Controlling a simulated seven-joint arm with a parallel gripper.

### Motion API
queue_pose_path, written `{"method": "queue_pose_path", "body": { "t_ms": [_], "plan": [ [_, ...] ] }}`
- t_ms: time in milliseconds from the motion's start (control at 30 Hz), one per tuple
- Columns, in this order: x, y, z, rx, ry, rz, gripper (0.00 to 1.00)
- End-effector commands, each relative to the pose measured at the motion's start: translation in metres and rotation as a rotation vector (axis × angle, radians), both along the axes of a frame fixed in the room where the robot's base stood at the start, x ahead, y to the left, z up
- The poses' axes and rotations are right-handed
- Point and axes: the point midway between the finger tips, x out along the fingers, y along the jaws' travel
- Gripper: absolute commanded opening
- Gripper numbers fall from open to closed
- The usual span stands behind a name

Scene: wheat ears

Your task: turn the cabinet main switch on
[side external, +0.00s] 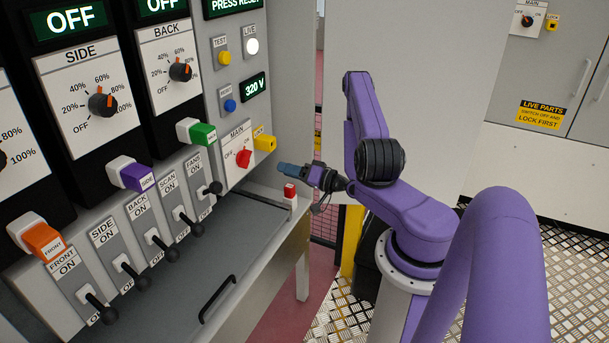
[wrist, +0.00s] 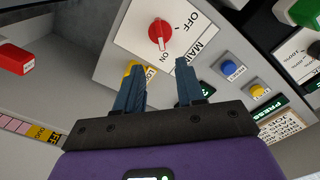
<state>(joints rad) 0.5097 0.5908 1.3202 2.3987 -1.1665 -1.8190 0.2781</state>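A grey cabinet (side external: 500,95) stands at the back right in the side view. Its MAIN switch (side external: 527,20) is a small dark knob with an orange mark on a white plate; its setting is too small to tell. Another MAIN switch (side external: 243,158), a red knob, is on the near control panel. In the wrist view this red knob (wrist: 160,33) sits just beyond the fingers, its white mark towards ON. My gripper (side external: 281,169) is in front of and right of that panel, apart from it. In the wrist view my gripper (wrist: 162,80) is open and empty.
A yellow lock tag (side external: 265,141) sits right of the red knob. A red button block (side external: 290,192) stands below my gripper at the desk edge. Several black levers (side external: 160,247) line the desk. A yellow warning sign (side external: 541,115) is on the cabinet.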

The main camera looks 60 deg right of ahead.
Motion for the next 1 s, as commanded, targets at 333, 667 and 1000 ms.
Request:
{"method": "queue_pose_path", "body": {
  "t_ms": [333, 667, 1000],
  "plan": [
    [-0.044, -0.001, 0.000, 0.002, 0.001, -0.004, 0.38],
    [-0.048, 0.000, 0.000, 0.000, -0.001, 0.001, 0.38],
    [-0.027, 0.021, -0.012, -0.125, 0.133, 0.177, 0.38]
  ]
}}
